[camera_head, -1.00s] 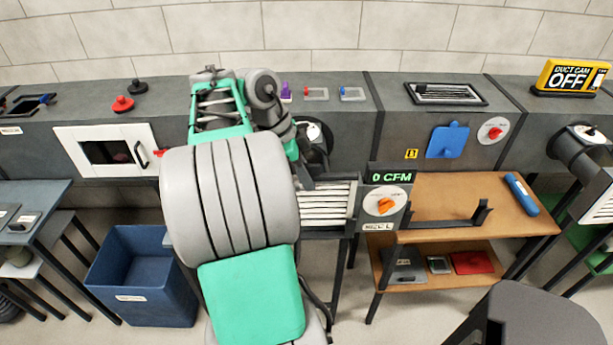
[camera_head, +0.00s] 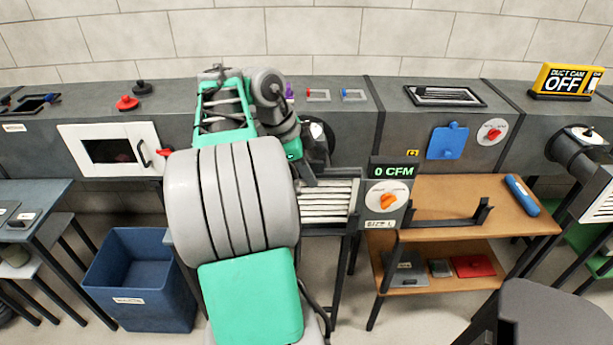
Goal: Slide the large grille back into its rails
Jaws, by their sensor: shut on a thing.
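The large grille (camera_head: 326,200) is a dark frame with white slats. It shows right of my arm, under the duct front, beside the display box. My gripper (camera_head: 311,172) is at the grille's upper left and appears shut on it. My arm hides the fingertips and the grille's left part. The rails cannot be made out, so I cannot tell whether the grille's edges sit in them.
A "0 CFM" display box (camera_head: 390,171) with an orange dial stands right of the grille. A wooden bench (camera_head: 450,187) holds a dark bracket and a blue cylinder (camera_head: 522,195). A blue bin (camera_head: 140,280) stands at lower left. A blue plate (camera_head: 447,142) is on the duct front.

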